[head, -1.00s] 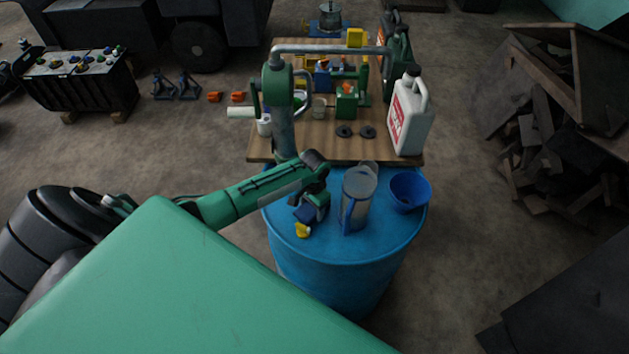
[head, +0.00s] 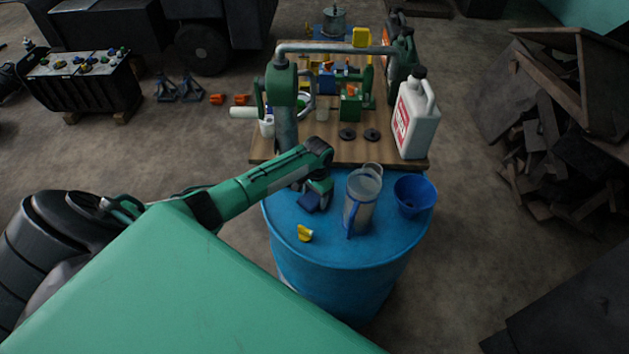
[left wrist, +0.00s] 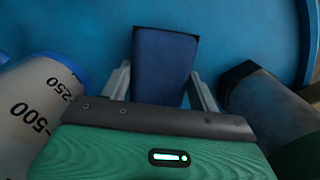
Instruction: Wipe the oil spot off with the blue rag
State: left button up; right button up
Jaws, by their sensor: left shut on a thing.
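The blue rag (head: 311,202) is a dark blue folded block at the blue drum top (head: 390,232). My left gripper (head: 316,193) is shut on it from above. In the left wrist view the rag (left wrist: 163,62) sits between the two fingers of the gripper (left wrist: 160,85), with the blue drum top beyond it. I cannot tell whether the rag touches the drum top. My right gripper is not in view.
A clear measuring jug (head: 361,200) stands right of the gripper, with a blue funnel (head: 414,196) beyond it. The green hand pump (head: 281,90) rises behind, beside a wooden bench with a white jug (head: 414,118).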

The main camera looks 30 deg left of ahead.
pick_arm(q)
jog(key=shift+r+p, duration=1.2)
jog(key=shift+r, duration=1.85)
jog(key=shift+r, duration=0.15)
jog(key=shift+r, duration=1.35)
